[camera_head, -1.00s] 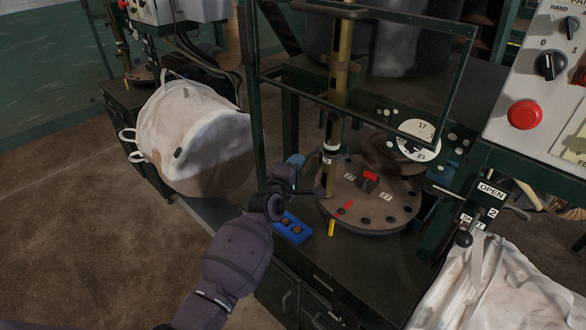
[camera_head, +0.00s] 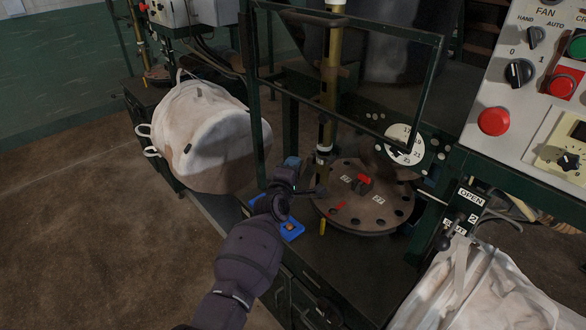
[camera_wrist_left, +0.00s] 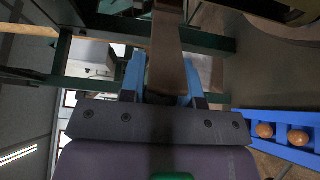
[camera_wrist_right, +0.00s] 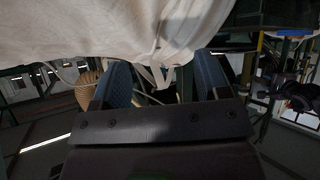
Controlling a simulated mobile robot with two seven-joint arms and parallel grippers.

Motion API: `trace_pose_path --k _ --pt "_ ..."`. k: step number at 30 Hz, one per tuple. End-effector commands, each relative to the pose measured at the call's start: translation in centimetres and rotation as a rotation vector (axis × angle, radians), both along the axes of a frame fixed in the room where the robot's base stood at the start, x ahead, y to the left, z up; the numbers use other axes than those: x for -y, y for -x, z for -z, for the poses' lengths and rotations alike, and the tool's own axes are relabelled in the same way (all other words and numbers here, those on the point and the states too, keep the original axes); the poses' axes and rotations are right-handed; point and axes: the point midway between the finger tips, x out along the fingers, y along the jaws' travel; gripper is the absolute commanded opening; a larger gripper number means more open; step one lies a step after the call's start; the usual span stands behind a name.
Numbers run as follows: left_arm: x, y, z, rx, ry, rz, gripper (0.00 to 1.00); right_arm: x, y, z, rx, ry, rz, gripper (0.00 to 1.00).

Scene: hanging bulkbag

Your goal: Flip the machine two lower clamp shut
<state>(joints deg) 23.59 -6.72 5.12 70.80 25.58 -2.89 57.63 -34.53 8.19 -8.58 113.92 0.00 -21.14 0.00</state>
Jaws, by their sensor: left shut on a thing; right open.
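A black plate marked OPEN and 2 (camera_head: 471,198) stands at the right in the head view, with its lower label partly covered. A lever with a dark round knob (camera_head: 443,242) is beside it, above a white bag. I cannot tell for sure which part is the lower clamp. My left gripper (camera_head: 312,190) is at the left edge of the round brown disc, away from that lever. In the left wrist view its blue fingers (camera_wrist_left: 162,78) are shut on a brown flat bar (camera_wrist_left: 167,50). My right gripper (camera_wrist_right: 165,85) is open and empty, under white cloth.
The brown disc (camera_head: 362,222) has holes and red parts. A blue tray (camera_head: 290,232) lies beside my left arm; it holds round brown things in the left wrist view. A white bag (camera_head: 478,290) hangs at lower right, another (camera_head: 205,140) at left. The floor at left is clear.

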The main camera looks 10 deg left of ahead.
Motion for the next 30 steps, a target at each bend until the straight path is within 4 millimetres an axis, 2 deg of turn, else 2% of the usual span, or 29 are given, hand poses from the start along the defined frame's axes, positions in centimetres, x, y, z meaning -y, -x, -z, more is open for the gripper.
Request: trace_pose_path --k 7,18,19,21,24,30 --pt "0.0 -0.1 0.0 0.000 -0.002 -0.006 0.00 -0.1 -0.7 -0.6 0.016 0.000 -0.004 0.69" --pt "0.0 -0.1 0.0 0.000 -0.001 -0.006 0.00 -0.1 -0.3 -0.4 0.010 0.000 -0.002 0.69" --pt "0.0 -0.1 0.0 0.000 -0.001 -0.006 0.33 -0.1 -0.2 -0.4 0.008 0.000 -0.002 0.69" --pt "0.0 -0.1 0.0 0.000 -0.001 -0.006 0.44 0.0 0.0 -0.2 0.003 0.000 0.000 0.69" --pt "0.0 -0.1 0.0 0.000 -0.001 -0.006 0.56 0.0 0.3 0.0 -0.004 0.001 0.001 0.69" --pt "0.0 -0.1 0.0 0.000 0.000 -0.006 0.56 0.0 0.4 0.2 -0.008 0.000 0.002 0.69"
